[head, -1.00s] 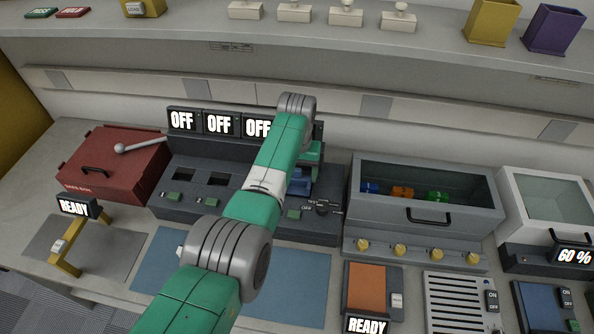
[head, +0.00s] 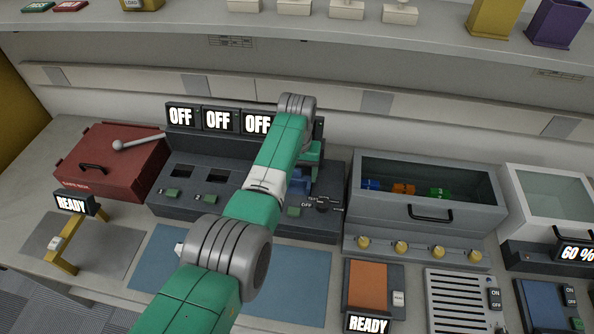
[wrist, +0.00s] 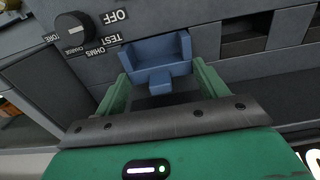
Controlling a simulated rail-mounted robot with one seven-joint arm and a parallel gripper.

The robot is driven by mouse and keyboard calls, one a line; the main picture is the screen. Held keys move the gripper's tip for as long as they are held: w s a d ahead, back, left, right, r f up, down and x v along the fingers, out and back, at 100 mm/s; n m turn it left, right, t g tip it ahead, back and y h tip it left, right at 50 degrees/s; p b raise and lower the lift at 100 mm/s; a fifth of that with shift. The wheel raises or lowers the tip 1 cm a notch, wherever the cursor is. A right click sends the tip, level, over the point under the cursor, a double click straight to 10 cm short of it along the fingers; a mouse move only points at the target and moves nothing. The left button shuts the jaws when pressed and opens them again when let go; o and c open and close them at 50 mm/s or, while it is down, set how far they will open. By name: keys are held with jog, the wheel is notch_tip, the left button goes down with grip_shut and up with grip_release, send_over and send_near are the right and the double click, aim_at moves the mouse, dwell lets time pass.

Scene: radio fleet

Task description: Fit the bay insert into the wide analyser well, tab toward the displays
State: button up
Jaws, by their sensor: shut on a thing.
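The bay insert is a small blue open-topped block (wrist: 155,52), held between the two green fingers of my gripper (wrist: 157,78) in the wrist view. Its short tab (wrist: 160,80) points down that picture, toward the side where a lit display shows at the corner. In the head view, the insert (head: 300,183) is partly hidden behind my arm. The analyser (head: 190,205) is a dark grey console below a row of displays (head: 219,120) reading OFF. The insert is over the console near the knob (wrist: 73,27). A dark recess shows below the tab; I cannot tell whether the insert is seated.
Narrow dark wells (head: 217,177) and green buttons lie left of my arm. A red box (head: 112,160) stands further left. A grey bin (head: 427,205) with coloured pieces stands close on the right. A bare blue mat (head: 300,285) lies in front.

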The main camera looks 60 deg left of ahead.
jog(key=shift+f+b, duration=0.75)
jog(key=shift+f, duration=0.1)
jog(key=o, duration=1.1)
jog(key=shift+c, duration=0.2)
notch_tip(320, 180, up, 8)
jog(key=p, duration=0.2)
jog(key=shift+p, duration=0.35)
jog(key=shift+f, duration=0.1)
